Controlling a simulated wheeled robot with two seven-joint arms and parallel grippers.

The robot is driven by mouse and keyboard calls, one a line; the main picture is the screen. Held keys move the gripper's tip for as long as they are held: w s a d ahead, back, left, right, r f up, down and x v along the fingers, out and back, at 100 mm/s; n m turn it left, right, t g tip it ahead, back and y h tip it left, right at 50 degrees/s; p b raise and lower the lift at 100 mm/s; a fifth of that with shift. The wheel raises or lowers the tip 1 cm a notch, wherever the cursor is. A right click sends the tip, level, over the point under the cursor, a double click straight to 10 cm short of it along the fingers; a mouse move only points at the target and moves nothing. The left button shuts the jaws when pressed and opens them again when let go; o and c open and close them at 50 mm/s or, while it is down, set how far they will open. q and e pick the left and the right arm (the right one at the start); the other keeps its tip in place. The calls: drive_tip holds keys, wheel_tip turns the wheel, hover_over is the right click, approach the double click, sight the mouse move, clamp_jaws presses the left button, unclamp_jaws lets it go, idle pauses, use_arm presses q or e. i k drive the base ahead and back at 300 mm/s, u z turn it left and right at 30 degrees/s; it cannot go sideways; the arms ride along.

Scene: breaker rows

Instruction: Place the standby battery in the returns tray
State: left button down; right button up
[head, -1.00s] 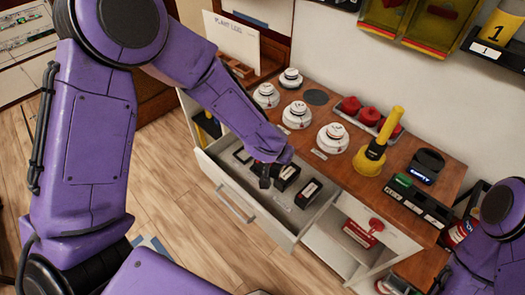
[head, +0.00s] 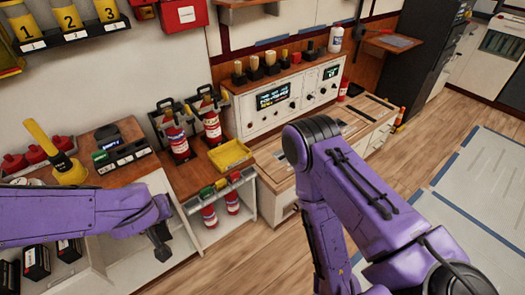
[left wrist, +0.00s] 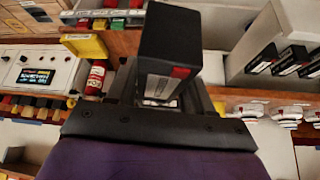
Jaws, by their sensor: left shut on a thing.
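My left gripper (head: 158,232) is shut on a black battery (left wrist: 172,50) with a pale label and a red patch, which fills the middle of the left wrist view. In the head view the gripper and battery hang in the air in front of the cabinet, left of the open shelf. A yellow tray (head: 230,155) lies on the counter to the gripper's upper right, apart from it; it also shows in the left wrist view (left wrist: 86,45). I cannot read a label on it. My right arm is at centre right, but its gripper is not in view.
More black batteries (head: 68,249) stand at lower left in the open drawer. A rail with coloured items (head: 220,186) runs in front of the tray. A yellow-handled plunger-like thing (head: 69,170) stands on the left counter.

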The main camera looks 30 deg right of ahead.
sight(231, 156)
drive_tip(key=z, duration=0.6)
drive_tip(key=i, duration=0.55)
drive_tip(key=z, duration=0.25)
